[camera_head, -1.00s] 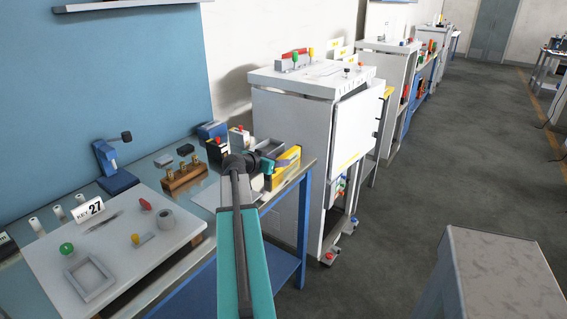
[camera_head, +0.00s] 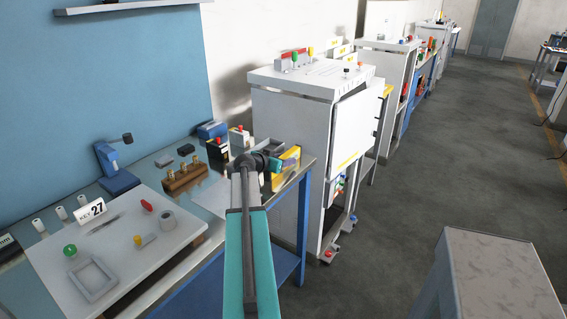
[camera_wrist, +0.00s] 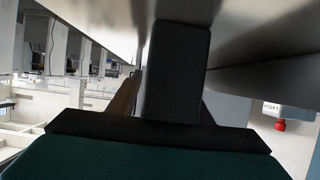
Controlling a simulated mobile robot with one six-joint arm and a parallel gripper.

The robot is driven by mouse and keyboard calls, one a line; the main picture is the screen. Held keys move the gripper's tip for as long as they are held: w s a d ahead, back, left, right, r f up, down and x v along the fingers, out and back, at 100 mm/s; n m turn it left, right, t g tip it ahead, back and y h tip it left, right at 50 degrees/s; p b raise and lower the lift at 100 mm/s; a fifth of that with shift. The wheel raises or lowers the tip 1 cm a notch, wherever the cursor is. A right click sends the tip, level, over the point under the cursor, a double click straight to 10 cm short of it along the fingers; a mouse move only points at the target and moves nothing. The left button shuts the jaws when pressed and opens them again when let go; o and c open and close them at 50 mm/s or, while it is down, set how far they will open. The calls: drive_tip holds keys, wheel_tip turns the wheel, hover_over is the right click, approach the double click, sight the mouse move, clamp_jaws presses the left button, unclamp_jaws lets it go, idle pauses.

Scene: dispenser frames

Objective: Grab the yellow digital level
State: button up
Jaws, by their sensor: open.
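The yellow digital level (camera_head: 286,174) stands near the right end of the workbench in the head view, partly hidden behind my gripper. My gripper (camera_head: 274,163) is at that end of the bench, beside the level and overlapping it in the picture. The jaws are open, with nothing seen held in them. I cannot tell whether they touch the level. In the wrist view a dark block fills the middle, and the level cannot be made out.
A wooden block with brass pieces (camera_head: 184,180) and a black-and-yellow box with a red button (camera_head: 218,150) stand left of my gripper. A white panel marked KEY 27 (camera_head: 130,240) lies in front. A white cabinet (camera_head: 285,115) stands close beyond the bench end.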

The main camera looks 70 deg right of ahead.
idle(0.3)
clamp_jaws()
drive_tip(key=shift+r, duration=0.2)
drive_tip(key=shift+r+b, duration=0.55)
drive_tip(key=shift+r, duration=0.6)
drive_tip(key=s+d+r+b, duration=0.2)
drive_tip(key=s+d+b, duration=0.1)
drive_tip(key=s+d, duration=0.8)
drive_tip(key=shift+s+d+r, duration=0.15)
drive_tip(key=shift+d, duration=0.05)
